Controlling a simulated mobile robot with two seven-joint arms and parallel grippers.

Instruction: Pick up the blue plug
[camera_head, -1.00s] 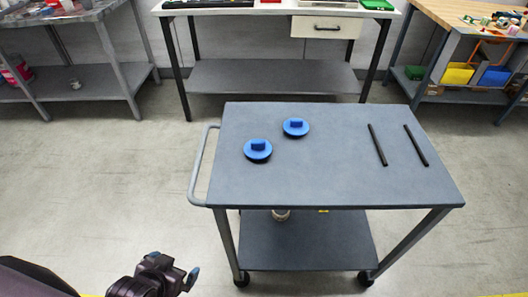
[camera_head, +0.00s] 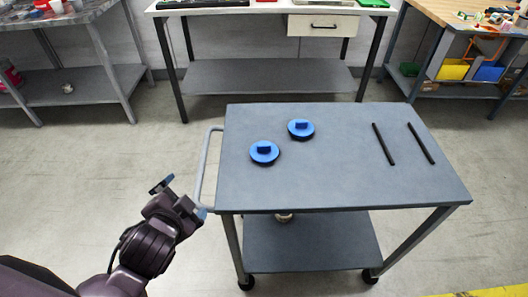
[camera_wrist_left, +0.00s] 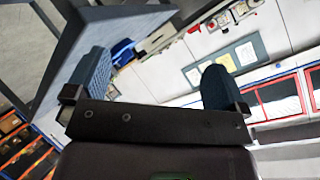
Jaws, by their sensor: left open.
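Two blue plugs lie on the grey cart top (camera_head: 330,185), each a round disc with a raised block handle. The nearer blue plug (camera_head: 264,153) is toward the cart's left side. The other blue plug (camera_head: 301,130) is a little behind it and to the right. My left gripper (camera_head: 181,195) is open and empty, left of the cart and near its handle, apart from both plugs. Its two fingers also show spread in the left wrist view (camera_wrist_left: 155,85), with nothing between them. My right gripper is in neither view.
Two black rods (camera_head: 383,144) (camera_head: 421,143) lie on the cart's right side. The cart's push handle (camera_head: 205,165) stands between my left gripper and the top. A white workbench (camera_head: 270,8) is behind.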

